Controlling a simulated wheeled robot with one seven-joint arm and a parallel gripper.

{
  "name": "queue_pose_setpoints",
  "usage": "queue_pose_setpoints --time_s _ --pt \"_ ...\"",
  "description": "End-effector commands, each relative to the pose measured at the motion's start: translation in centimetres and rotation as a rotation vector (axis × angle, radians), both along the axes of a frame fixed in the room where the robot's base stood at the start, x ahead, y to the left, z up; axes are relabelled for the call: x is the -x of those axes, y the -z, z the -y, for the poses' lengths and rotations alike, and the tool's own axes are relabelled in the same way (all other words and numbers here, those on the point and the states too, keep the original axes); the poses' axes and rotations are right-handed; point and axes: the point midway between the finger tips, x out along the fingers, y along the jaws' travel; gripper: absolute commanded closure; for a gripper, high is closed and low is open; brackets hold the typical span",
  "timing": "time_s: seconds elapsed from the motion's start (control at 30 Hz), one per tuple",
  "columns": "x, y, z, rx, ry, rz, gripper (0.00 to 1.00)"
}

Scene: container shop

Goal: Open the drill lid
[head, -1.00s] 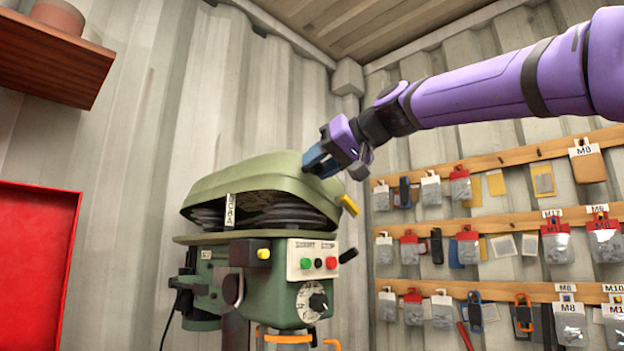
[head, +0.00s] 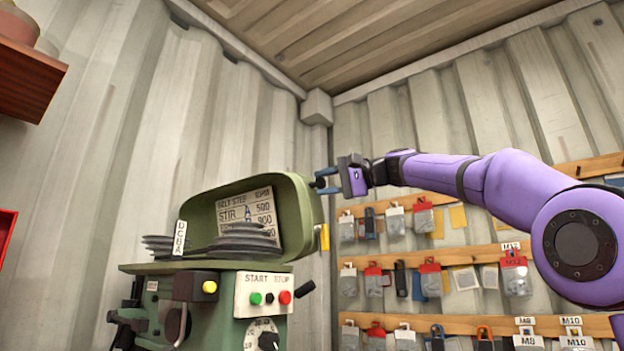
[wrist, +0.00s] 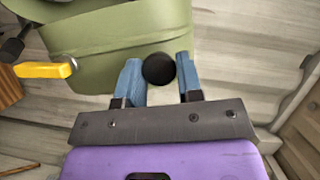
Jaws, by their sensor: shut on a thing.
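The green drill press (head: 205,290) stands at the lower left in the head view. Its green lid (head: 300,195) is swung up steeply, with a label plate inside showing and stacked dark pulleys below it. My gripper (head: 320,181) is at the lid's upper right edge. In the wrist view its two blue fingers lie on either side of a round black knob (wrist: 158,69) beside the green lid (wrist: 110,45), and it is shut on this knob. A yellow handle (head: 324,237) sits at the lid's lower right; it also shows in the wrist view (wrist: 45,69).
A front panel (head: 264,294) with buttons and a dial is below the lid. Wooden rails (head: 440,258) with hanging bags and tools line the right wall. A brown shelf (head: 28,80) is at the upper left. The air above the lid is clear.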

Motion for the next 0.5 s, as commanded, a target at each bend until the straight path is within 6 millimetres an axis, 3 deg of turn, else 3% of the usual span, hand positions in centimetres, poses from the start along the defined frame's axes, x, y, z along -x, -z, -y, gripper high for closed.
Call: queue_pose_setpoints --time_s 0.2,0.5 --pt "-2.7 0.6 2.1 -0.107 0.001 -0.138 1.0" --pt "-4.8 1.6 3.7 -0.204 0.001 -0.26 1.0"
